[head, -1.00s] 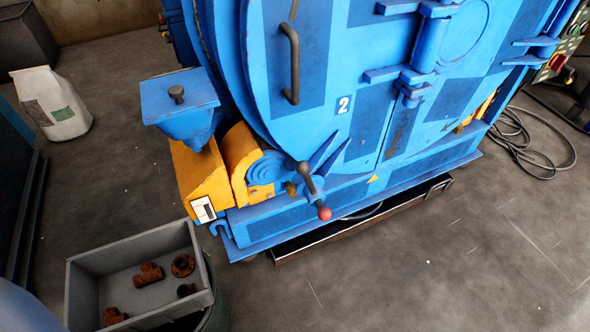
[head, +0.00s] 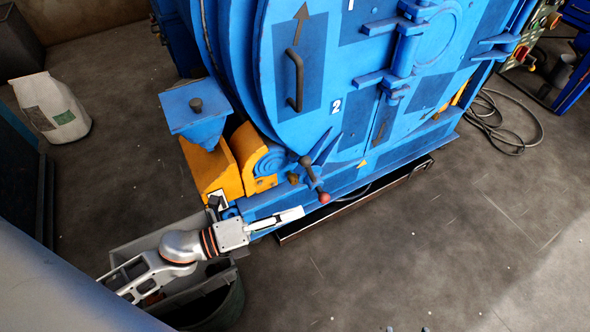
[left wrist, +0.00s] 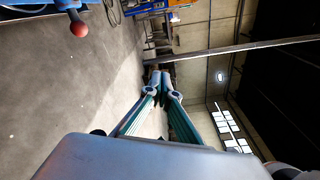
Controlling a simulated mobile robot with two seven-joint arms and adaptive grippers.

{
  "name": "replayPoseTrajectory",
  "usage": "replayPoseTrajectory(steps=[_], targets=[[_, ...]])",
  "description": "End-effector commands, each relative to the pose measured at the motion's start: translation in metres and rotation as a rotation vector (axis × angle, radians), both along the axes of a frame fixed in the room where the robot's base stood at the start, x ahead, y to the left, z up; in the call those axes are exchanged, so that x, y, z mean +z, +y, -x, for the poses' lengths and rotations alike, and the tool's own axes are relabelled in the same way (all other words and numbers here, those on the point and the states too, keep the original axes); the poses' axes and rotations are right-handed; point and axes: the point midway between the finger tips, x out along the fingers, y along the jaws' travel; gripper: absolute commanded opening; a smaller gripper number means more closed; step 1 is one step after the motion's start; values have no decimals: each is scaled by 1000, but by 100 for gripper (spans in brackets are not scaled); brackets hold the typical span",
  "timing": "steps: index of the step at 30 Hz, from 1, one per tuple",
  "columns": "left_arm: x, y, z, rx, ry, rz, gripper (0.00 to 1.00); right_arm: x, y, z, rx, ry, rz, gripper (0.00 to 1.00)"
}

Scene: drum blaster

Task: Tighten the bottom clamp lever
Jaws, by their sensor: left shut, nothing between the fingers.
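The bottom clamp lever (head: 314,180) is at the lower front of the blue drum machine. It is a short tilted bar with a dark knob at its upper end and a red ball (head: 324,197) at its lower end. The red ball also shows in the left wrist view (left wrist: 80,28), at the upper left. My left gripper (head: 299,213) is shut and empty, just below and left of the red ball, apart from it. Its closed fingertips show in the left wrist view (left wrist: 161,76). My right gripper is not in view.
The blue machine (head: 300,120) fills the top middle, with a blue hopper (head: 192,100) and yellow guards (head: 250,150). My left arm partly covers a grey bin (head: 130,252). A white sack (head: 55,110) stands at left. The floor at right is clear, except for cables (head: 500,130).

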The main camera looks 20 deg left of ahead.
Motion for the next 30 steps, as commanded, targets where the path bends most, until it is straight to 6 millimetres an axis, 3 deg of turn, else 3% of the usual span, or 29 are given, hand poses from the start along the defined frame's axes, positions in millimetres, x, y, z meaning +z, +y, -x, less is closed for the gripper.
replayPoseTrajectory(steps=[1,6,9,13,16,20,30], targets=[[5,19,-19,-48,-134,-193,0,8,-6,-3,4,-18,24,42],[-21,90,-57,-208,-433,-745,0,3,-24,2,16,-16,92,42],[-30,128,-72,-283,-530,-960,0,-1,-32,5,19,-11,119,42],[-37,157,-81,-341,-586,-1105,0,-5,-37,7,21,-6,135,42],[-42,161,-85,-356,-598,-1135,0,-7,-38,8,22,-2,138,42],[-50,151,-92,-355,-597,-1132,0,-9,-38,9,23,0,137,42],[-82,108,-130,-355,-592,-1126,0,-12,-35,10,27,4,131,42]])
